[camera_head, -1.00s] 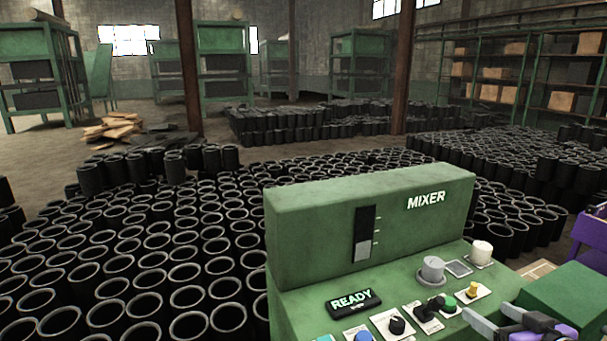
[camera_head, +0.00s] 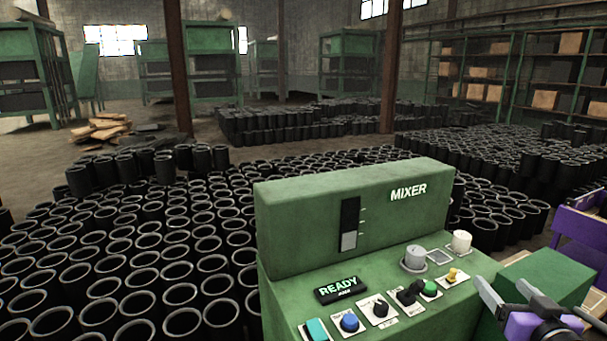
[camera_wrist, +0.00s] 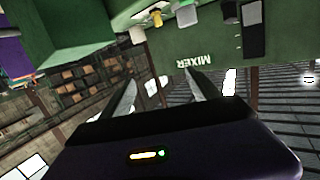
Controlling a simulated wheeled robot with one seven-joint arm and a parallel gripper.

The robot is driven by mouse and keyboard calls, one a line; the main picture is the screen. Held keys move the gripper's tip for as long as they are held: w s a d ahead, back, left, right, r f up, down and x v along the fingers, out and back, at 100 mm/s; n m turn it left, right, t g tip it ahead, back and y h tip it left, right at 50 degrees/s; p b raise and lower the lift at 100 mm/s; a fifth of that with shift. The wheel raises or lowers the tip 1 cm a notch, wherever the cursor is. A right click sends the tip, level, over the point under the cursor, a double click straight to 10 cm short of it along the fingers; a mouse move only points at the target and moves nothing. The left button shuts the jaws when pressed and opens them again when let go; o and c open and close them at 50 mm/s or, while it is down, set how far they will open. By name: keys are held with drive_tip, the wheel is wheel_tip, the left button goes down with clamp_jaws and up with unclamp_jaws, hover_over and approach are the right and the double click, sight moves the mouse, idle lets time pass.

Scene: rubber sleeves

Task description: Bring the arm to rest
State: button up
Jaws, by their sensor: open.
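My gripper (camera_head: 505,301) is at the lower right of the head view, beside the right end of the green mixer panel (camera_head: 285,219). Its two fingers are apart, with nothing between them. In the wrist view the two fingers (camera_wrist: 160,92) also stand apart, and the panel shows upside down beyond them. The rest of my arm is mostly cut off by the frame edge. The panel carries a lit READY display (camera_head: 340,290), a blue button (camera_head: 349,322), a green button (camera_head: 430,287), a yellow toggle (camera_head: 452,275) and black knobs.
Many black rubber sleeves (camera_head: 168,275) cover the floor behind and left of the panel. A green block (camera_head: 550,272) and a purple structure (camera_head: 582,235) are close to my gripper on the right. Brown posts (camera_head: 178,70) and green racks (camera_head: 348,65) stand farther back.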

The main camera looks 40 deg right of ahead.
drive_tip(key=s+a+f+n+t+y, duration=0.1)
drive_tip(key=a+f+n+t+y, duration=0.15)
drive_tip(key=a, duration=1.05)
drive_tip(key=a+f+n+t+y, duration=0.15)
drive_tip(key=a+f, duration=0.25)
drive_tip(key=a, duration=1)
drive_tip(key=s+a+f+n+y, duration=0.2)
drive_tip(key=s+a+y, duration=0.1)
drive_tip(key=s+a, duration=0.2)
drive_tip(key=s+a+f+n+g+y, duration=0.1)
drive_tip(key=s+a+f+n+y, duration=0.1)
drive_tip(key=a, duration=0.6)
drive_tip(key=s+n+y, duration=0.1)
drive_tip(key=s+y, duration=0.1)
drive_tip(key=s, duration=0.1)
drive_tip(key=shift+a+f, duration=0.35)
drive_tip(key=shift+a, duration=0.05)
